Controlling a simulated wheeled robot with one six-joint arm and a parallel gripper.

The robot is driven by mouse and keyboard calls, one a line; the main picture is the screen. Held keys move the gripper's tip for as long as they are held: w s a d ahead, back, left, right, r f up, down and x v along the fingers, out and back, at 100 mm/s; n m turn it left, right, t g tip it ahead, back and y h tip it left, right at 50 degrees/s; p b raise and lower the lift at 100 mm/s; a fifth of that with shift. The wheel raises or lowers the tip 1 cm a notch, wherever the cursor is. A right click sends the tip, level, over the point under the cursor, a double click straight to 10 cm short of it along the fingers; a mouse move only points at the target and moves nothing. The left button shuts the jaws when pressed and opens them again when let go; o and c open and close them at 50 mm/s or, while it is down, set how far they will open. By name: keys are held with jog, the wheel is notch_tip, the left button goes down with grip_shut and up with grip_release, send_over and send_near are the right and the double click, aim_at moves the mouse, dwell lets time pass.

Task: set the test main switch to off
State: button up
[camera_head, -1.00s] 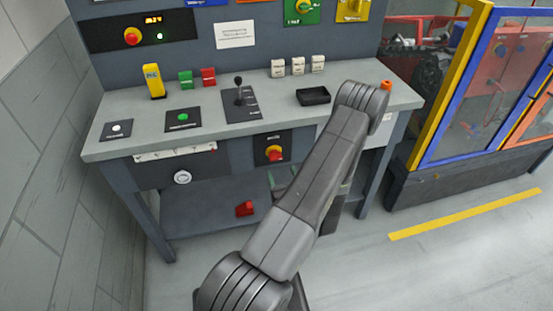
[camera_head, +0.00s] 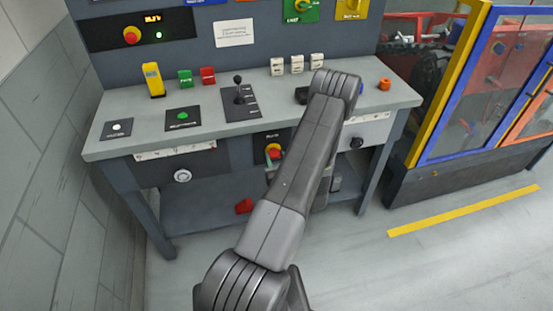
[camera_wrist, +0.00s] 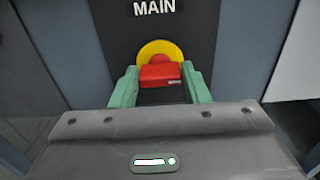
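The main switch is a rotary switch with a red handle and yellow disc on a black panel under the bench top; in the head view the main switch (camera_head: 273,151) is partly hidden by my arm. In the wrist view the red handle (camera_wrist: 160,74) sits under the label "MAIN". My gripper (camera_wrist: 160,88) has its green fingers on either side of the handle, with what looks like a narrow gap at each side. The gripper looks open. I cannot tell whether the fingers touch the handle. In the head view my arm hides most of the gripper.
The bench top (camera_head: 220,142) holds a joystick lever (camera_head: 239,90), a black tray (camera_head: 301,95), an orange ring (camera_head: 384,84) and several small coloured blocks. A red object (camera_head: 244,206) lies on the lower shelf. A yellow and blue framed enclosure (camera_head: 450,90) stands at the right.

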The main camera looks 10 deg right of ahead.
jog(key=shift+f+n+b, duration=0.15)
jog(key=shift+n+b, duration=0.25)
jog(key=shift+b, duration=0.4)
jog(key=shift+c, duration=0.3)
jog(key=n+b, duration=0.5)
jog(key=b, duration=0.5)
jog(key=n+b, duration=0.6)
jog(key=b, duration=0.4)
jog(key=n+b, duration=0.5)
jog(key=b, duration=0.5)
jog(key=shift+a+f+n, duration=0.2)
jog(key=shift+a+n, duration=0.05)
jog(key=shift+n, duration=0.15)
jog(key=shift+r, duration=0.1)
jog(key=o, duration=1)
jog(key=shift+s, duration=0.1)
jog(key=s, duration=0.9)
jog(key=s+p, duration=0.1)
jog(key=s, duration=0.3)
jog(key=shift+s+d, duration=0.25)
jog(key=shift+s, duration=0.05)
